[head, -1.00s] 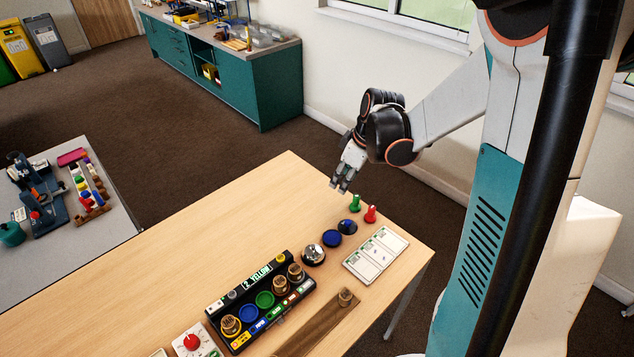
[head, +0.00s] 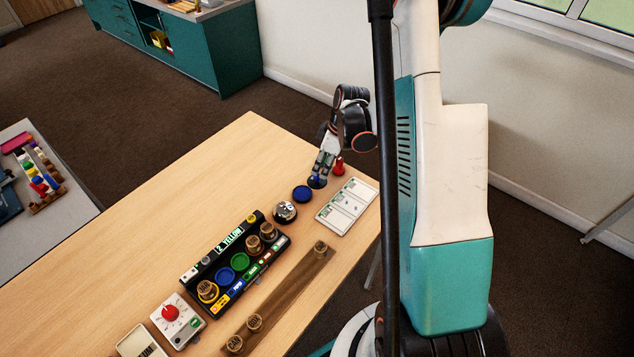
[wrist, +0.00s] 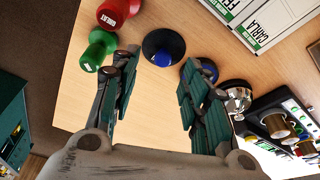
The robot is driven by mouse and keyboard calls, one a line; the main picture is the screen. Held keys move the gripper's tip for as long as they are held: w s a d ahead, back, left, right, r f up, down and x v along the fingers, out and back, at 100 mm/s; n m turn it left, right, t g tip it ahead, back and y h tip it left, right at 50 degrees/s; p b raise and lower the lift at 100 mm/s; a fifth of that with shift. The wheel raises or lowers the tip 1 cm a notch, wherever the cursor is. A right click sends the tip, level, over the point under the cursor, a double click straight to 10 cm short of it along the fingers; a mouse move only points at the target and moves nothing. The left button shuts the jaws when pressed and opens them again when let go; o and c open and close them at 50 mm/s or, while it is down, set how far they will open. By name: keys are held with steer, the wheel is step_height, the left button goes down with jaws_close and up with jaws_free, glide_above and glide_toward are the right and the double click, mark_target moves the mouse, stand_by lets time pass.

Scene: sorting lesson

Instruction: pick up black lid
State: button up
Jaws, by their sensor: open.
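The black lid (wrist: 150,42), a dark round disc with a blue knob on top, lies on the table. In the wrist view it sits just beyond my open fingertips (wrist: 158,68), near the middle of the gap between them. In the head view, my gripper (head: 322,170) reaches down just above the lid (head: 317,183) and partly hides it. The jaws hold nothing. I cannot tell whether the fingers touch the lid.
A blue disc (head: 302,194) and a silver bell (head: 285,211) are close by. A white card (head: 346,205) and black sorting box (head: 213,268) are nearby. The table's far left is clear.

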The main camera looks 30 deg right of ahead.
mark_target(318, 175)
steer(key=shift+b+x, duration=1.3)
steer(key=shift+x, duration=1.45)
steer(key=shift+s+a, duration=0.15)
steer(key=c, duration=1)
